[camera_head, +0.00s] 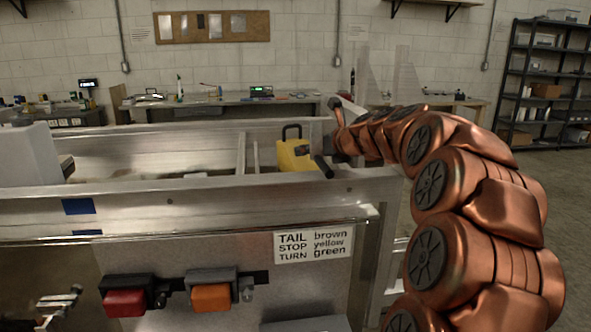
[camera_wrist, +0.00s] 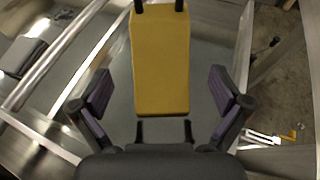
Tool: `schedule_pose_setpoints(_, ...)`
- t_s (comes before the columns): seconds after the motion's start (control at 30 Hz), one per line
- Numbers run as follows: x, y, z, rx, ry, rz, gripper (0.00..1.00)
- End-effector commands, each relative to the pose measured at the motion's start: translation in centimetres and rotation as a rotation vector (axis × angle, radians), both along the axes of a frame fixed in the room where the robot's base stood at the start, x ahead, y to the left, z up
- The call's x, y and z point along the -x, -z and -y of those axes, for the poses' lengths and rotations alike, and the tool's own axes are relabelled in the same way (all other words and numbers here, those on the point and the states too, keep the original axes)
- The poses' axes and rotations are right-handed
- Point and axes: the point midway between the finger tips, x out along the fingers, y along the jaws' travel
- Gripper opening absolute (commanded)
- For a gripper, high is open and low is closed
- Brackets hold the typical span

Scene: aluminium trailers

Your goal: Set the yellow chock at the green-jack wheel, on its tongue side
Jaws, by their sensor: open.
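The yellow chock (camera_head: 293,156), a wedge-like block with a black handle on top, sits inside the near right corner of the aluminium trailer (camera_head: 200,190). In the wrist view the yellow chock (camera_wrist: 160,62) lies straight ahead, its near end close to my fingers. My gripper (camera_head: 329,136) is at the chock's right side in the head view. In the wrist view my gripper (camera_wrist: 160,88) is open, with a dark finger on each side of the chock's near end and a visible gap to each. No green jack or wheel can be made out.
A label plate (camera_head: 313,244) and red and orange lamps (camera_head: 211,298) are on the trailer's near end. The trailer's metal rails surround the chock. A workbench (camera_head: 220,108) stands along the back wall, and shelving (camera_head: 545,90) stands at right. Concrete floor shows at right.

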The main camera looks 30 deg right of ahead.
Motion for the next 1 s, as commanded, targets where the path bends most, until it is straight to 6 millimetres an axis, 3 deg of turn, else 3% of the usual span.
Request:
schedule_pose_setpoints(0.47,-2.9,1.2,0.1,0.0,-0.002,-0.001,1.0)
schedule_pose_setpoints(0.8,-6.5,2.9,0.3,-0.001,-0.002,-0.001,1.0)
schedule_pose_setpoints(1.0,-7.1,3.1,0.4,0.0,-0.001,0.0,1.0)
